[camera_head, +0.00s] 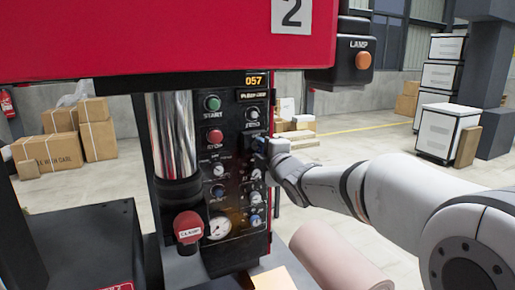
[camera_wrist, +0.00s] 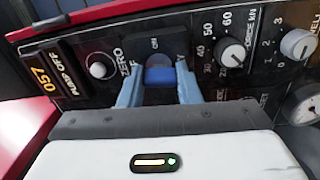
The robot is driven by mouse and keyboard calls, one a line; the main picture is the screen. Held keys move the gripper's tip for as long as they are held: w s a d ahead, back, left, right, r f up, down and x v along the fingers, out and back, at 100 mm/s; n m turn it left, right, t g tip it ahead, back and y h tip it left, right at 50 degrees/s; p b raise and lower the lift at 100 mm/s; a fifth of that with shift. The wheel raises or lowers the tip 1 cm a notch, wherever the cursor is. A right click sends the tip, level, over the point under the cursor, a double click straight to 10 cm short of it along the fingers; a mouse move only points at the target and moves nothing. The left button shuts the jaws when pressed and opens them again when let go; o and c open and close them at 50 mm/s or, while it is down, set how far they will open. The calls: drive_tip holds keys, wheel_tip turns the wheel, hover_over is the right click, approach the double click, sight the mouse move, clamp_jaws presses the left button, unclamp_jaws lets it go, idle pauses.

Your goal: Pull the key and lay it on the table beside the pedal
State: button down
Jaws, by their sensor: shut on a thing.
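The key (camera_wrist: 160,76) has a blue head and sits at the switch marked ON and OFF on the black control panel (camera_head: 230,165). My gripper (camera_wrist: 160,84) has one finger on each side of the blue head and is shut on it. In the head view my gripper (camera_head: 264,146) is at the panel's right edge, and the key is hidden behind it. I cannot make out the pedal or a clear table top in either view.
A red emergency knob (camera_head: 187,228) and a gauge (camera_head: 219,228) are low on the panel. A lamp box (camera_head: 352,48) hangs upper right. A pinkish roll (camera_head: 335,255) lies below my arm. Cardboard boxes (camera_head: 95,130) and white cabinets (camera_head: 445,130) stand farther back.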

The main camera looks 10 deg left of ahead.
drive_tip(key=b+v, duration=0.2)
drive_tip(key=v, duration=0.4)
drive_tip(key=shift+b, duration=0.35)
idle(0.8)
